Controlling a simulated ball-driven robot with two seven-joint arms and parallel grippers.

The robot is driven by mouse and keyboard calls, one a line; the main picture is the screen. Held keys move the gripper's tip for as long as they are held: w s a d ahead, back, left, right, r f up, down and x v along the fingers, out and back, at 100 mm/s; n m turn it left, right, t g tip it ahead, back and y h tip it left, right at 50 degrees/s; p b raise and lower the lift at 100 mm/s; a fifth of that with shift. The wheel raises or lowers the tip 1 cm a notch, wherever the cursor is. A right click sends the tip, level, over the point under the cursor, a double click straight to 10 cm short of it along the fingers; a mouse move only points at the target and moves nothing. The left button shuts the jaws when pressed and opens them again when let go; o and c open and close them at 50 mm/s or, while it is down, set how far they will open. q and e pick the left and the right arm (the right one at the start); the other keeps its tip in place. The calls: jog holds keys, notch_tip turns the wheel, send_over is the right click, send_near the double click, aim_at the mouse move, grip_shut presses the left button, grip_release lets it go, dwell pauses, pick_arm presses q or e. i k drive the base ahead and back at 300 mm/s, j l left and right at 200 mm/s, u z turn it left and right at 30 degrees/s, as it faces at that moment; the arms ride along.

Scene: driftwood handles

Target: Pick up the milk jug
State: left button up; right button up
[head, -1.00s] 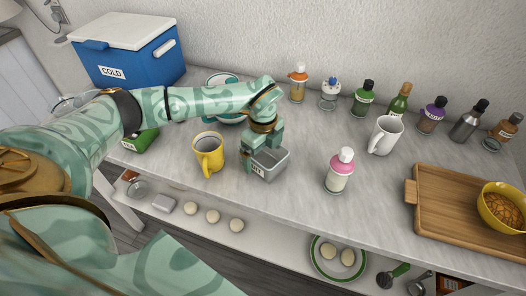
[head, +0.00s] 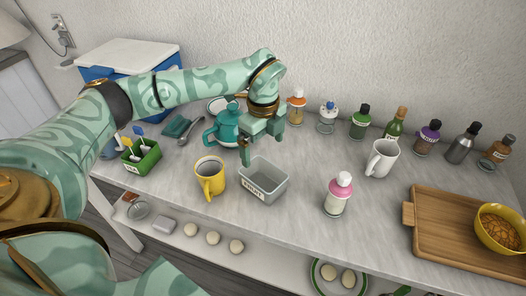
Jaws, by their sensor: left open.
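A white vessel with a handle (head: 382,158) stands upright on the counter, right of centre; it may be the milk jug, though I cannot tell it from a mug. A white bottle with a pink collar (head: 338,195) stands in front of it to the left; its label is unreadable. My left gripper (head: 263,141) is open and empty, fingers pointing down, above the back of the grey bin and well left of the white vessel. My right gripper is not in view.
A grey bin (head: 264,182), yellow mug (head: 210,181) and teal pot (head: 226,128) stand near my left gripper. Several bottles (head: 360,122) line the wall. A wooden tray (head: 440,235) with a yellow bowl (head: 503,231) is at right. Counter between bin and white vessel is mostly clear.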

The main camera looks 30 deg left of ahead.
aim_at(384, 153)
jog(key=k, duration=1)
